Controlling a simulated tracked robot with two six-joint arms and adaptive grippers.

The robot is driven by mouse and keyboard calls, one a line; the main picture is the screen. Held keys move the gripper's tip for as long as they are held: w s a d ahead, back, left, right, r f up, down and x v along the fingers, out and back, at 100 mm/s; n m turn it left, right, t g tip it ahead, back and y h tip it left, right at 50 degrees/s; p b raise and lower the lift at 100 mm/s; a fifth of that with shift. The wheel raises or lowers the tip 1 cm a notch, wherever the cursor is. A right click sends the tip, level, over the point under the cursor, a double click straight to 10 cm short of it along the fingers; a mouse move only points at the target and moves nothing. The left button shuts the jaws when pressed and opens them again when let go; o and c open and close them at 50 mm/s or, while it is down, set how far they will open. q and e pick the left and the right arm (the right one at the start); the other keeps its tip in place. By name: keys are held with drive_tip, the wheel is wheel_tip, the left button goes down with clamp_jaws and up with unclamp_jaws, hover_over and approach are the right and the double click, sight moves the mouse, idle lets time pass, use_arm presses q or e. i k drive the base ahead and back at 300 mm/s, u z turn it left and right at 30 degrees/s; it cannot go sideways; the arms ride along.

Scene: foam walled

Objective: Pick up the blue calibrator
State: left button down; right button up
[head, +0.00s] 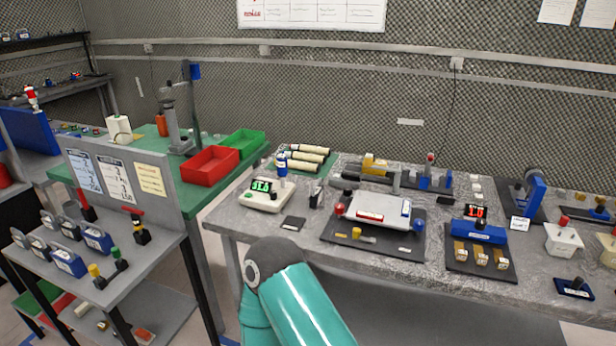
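A small blue cylinder (282,164) with a pale band stands upright at the back of a white meter with a green lit display (266,194), on the left part of the grey bench. It may be the blue calibrator; I see no readable label on it. A blue box with a red lit display (483,233) sits on a dark mat further right. Neither of my grippers is in view. Only a teal and grey link of one of my arms shows at the bottom centre, in front of the bench edge.
The foil-like bench top (540,262) is crowded. A white flat instrument (378,210) lies on a dark mat at its middle. A red bin (209,167) and a green bin (242,143) stand on the green table behind left. A grey cart (150,262) holds several meters at left.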

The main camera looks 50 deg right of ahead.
sight(281, 164)
drive_tip(key=z, duration=0.1)
drive_tip(key=k, duration=0.4)
drive_tip(key=z, duration=0.75)
drive_tip(key=i, duration=0.35)
drive_tip(key=z, duration=0.15)
